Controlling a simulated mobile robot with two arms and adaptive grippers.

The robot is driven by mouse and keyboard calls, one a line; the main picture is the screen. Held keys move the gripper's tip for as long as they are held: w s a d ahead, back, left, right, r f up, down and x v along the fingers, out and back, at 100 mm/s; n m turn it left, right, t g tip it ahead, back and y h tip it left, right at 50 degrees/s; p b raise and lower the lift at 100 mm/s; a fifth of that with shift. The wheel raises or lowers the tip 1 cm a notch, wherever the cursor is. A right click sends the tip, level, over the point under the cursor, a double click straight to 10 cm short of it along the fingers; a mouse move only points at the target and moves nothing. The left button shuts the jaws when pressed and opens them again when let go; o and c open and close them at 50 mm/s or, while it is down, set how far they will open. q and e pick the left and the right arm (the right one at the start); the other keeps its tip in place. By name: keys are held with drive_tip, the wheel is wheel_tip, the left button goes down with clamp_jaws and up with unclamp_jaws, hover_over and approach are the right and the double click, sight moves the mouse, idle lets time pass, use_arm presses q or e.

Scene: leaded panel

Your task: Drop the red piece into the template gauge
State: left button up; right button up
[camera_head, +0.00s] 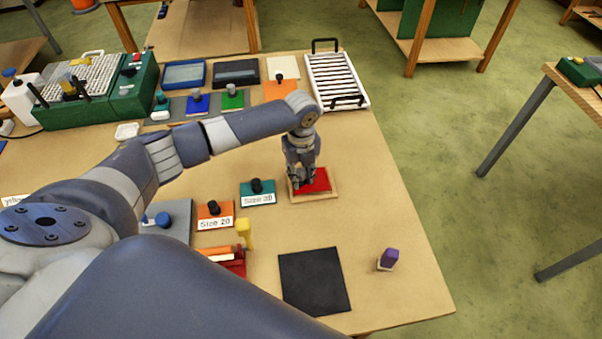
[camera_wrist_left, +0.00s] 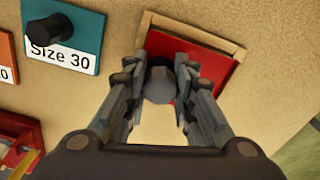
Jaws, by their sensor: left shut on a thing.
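The red piece (camera_head: 320,179) is a flat red plate lying within the outline of the template gauge, a pale wooden frame (camera_head: 318,197) on the bench. In the left wrist view the red piece (camera_wrist_left: 205,67) shows inside the wooden rim (camera_wrist_left: 195,32). My left gripper (camera_head: 302,185) points down over it from above. Its fingers (camera_wrist_left: 162,90) are closed around a dark grey knob (camera_wrist_left: 160,80) on the red piece. The fingers hide the near part of the piece and frame, so I cannot tell whether it sits fully down. My right gripper is not in view.
A teal plate (camera_head: 258,197) labelled Size 30 and an orange plate (camera_head: 213,221) labelled Size 20 lie left of the gauge. A black mat (camera_head: 314,281) and a small purple-topped object (camera_head: 388,259) lie nearer. A white rack (camera_head: 337,80) stands behind. The bench right of the gauge is clear.

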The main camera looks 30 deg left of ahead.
sight(301, 171)
use_arm(q)
drive_tip(key=shift+f+b, duration=0.5)
drive_tip(key=shift+f, duration=0.4)
drive_tip(key=o, duration=1)
drive_tip(key=shift+o, duration=0.2)
wheel_tip(301, 171, up, 12)
